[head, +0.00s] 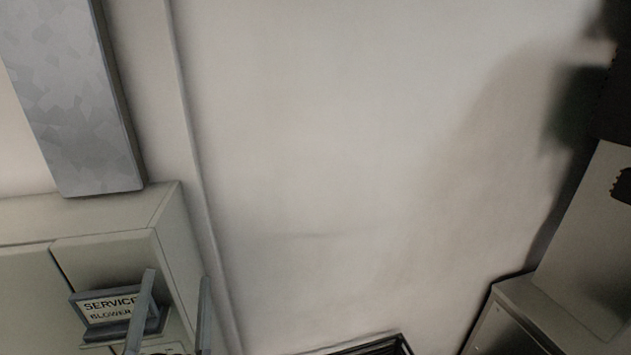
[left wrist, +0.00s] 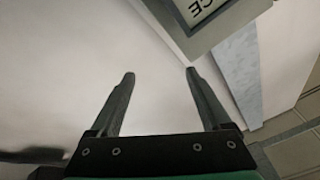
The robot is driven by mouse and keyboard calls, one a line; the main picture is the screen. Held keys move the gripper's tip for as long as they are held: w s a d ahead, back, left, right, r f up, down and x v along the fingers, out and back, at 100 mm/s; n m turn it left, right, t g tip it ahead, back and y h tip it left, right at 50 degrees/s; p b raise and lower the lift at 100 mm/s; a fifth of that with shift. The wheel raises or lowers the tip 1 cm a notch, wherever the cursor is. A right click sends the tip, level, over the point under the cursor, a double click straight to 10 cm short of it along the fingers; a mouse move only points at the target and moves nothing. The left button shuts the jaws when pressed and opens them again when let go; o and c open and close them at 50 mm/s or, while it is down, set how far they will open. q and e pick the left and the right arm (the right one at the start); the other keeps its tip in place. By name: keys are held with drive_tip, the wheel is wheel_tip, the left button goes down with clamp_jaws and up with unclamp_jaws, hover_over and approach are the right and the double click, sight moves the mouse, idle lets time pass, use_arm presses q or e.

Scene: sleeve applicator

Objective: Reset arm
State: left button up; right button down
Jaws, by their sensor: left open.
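My left gripper (head: 178,276) shows at the lower left of the head view, with its two grey fingers pointing up the picture. In the left wrist view my left gripper (left wrist: 160,73) is open, its fingers well apart with nothing between them. A cabinet (head: 85,270) with a sign reading "SERVICE BLOWER" (head: 108,307) is behind and beside the fingers in the head view. Part of the sign (left wrist: 195,10) also shows at the top of the left wrist view. I do not see my right gripper.
A pale wall (head: 330,150) fills the middle of the head view. A grey metal duct or panel (head: 80,100) is at the upper left. A pale box-like cabinet (head: 540,315) stands at the lower right. A dark-edged object (head: 375,347) shows at the bottom edge.

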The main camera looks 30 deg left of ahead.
use_arm(q)
drive_tip(key=w+d+r+n+t+h, duration=0.1)
drive_tip(key=d+r+t, duration=0.15)
drive_tip(key=r, duration=0.65)
drive_tip(key=d+r+n+t+h, duration=0.2)
drive_tip(key=r+t, duration=0.1)
drive_tip(key=r, duration=0.5)
drive_tip(key=s+d+r+m+t+h, duration=0.1)
drive_tip(key=d+r+m+t+h, duration=0.55)
drive_tip(key=h, duration=0.55)
wheel_tip(320, 180, up, 14)
drive_tip(key=d+n+g+p, duration=0.2)
drive_tip(key=p, duration=1.1)
drive_tip(key=shift+s+f+h, duration=0.15)
drive_tip(key=shift+f+h, duration=0.1)
drive_tip(key=shift+h, duration=0.05)
